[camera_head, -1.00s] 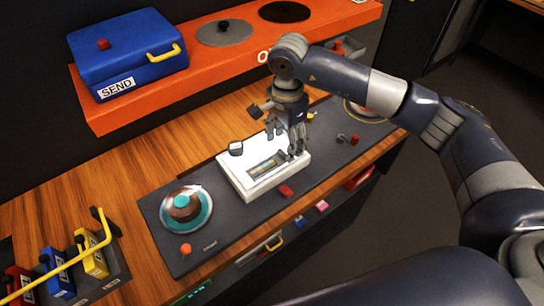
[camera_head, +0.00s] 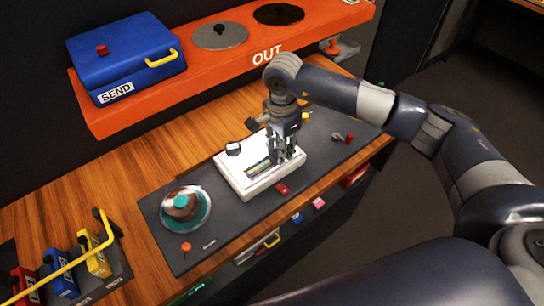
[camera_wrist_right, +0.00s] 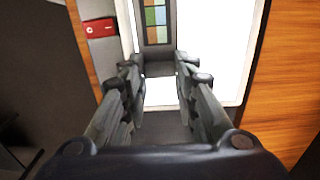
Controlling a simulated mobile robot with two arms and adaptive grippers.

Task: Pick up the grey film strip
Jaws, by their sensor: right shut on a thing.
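The grey film strip (camera_head: 259,168) lies in the window on top of the white box (camera_head: 232,179), its coloured frames showing. In the right wrist view the strip (camera_wrist_right: 156,22) runs up from between my fingertips, with green, blue and orange squares. My right gripper (camera_head: 286,156) points down over the right end of the white box. Its fingertips (camera_wrist_right: 163,78) are closed on the near end of the strip. The fingers hide part of that end, and I cannot tell whether the strip is lifted. My left gripper is not in view.
Behind is an orange shelf (camera_head: 215,68) with a blue SEND box (camera_head: 125,52).

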